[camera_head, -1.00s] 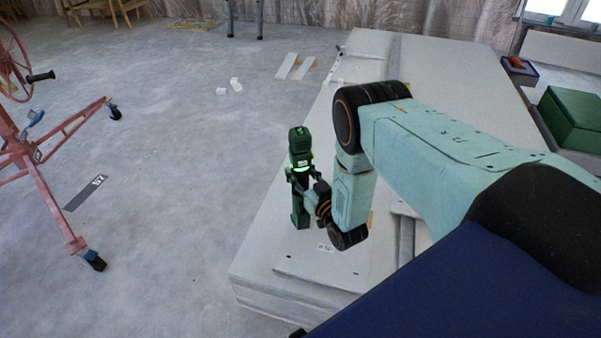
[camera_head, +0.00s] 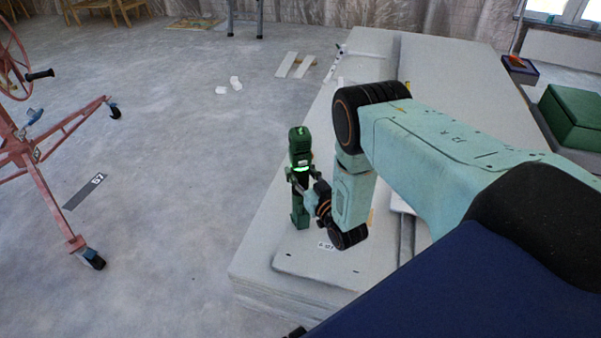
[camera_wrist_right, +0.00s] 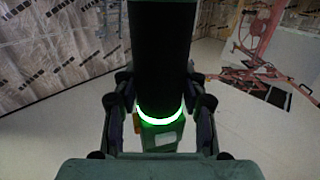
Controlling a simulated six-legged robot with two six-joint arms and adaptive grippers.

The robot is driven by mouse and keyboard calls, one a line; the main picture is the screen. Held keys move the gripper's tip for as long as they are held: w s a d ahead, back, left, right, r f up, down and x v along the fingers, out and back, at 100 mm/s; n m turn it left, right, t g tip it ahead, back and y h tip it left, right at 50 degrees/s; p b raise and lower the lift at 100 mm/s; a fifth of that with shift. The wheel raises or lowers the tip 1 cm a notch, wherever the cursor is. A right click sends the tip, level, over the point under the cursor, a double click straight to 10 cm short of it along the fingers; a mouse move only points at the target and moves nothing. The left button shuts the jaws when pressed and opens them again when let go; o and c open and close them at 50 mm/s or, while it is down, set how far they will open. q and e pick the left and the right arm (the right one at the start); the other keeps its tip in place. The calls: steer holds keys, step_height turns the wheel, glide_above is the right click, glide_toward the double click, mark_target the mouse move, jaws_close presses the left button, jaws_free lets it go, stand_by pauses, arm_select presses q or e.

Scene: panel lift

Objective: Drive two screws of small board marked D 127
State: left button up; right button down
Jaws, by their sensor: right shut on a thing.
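My right gripper (camera_head: 303,178) is shut on a green and black screwdriver (camera_head: 299,147) with a lit green ring. The tool stands upright, its lower end at the far left part of the small board (camera_head: 318,267). The right wrist view shows the tool's dark body (camera_wrist_right: 160,60) between both fingers of the gripper (camera_wrist_right: 161,112). The small board lies on the stack of large panels and bears a white label (camera_head: 326,246), too small to read fully. A few dark spots show on the board. The tool's tip and any screw under it are hidden. My left gripper is not in view.
The stack of pale panels (camera_head: 440,62) reaches back to the right. A red wheeled stand (camera_head: 60,130) is at the left, with a floor marker (camera_head: 84,192) marked 57. A green box (camera_head: 572,118) is at the far right. White scraps (camera_head: 236,83) lie on the open floor.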

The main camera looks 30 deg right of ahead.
mark_target(305, 167)
steer(key=shift+f+b, duration=0.35)
steer(key=shift+b, duration=0.05)
stand_by(0.4)
steer(key=shift+s+f, duration=0.1)
steer(key=shift+f, duration=0.05)
stand_by(1.6)
stand_by(0.5)
steer(key=shift+r+p, duration=2.05)
steer(key=shift+r, duration=0.45)
steer(key=shift+w, duration=0.2)
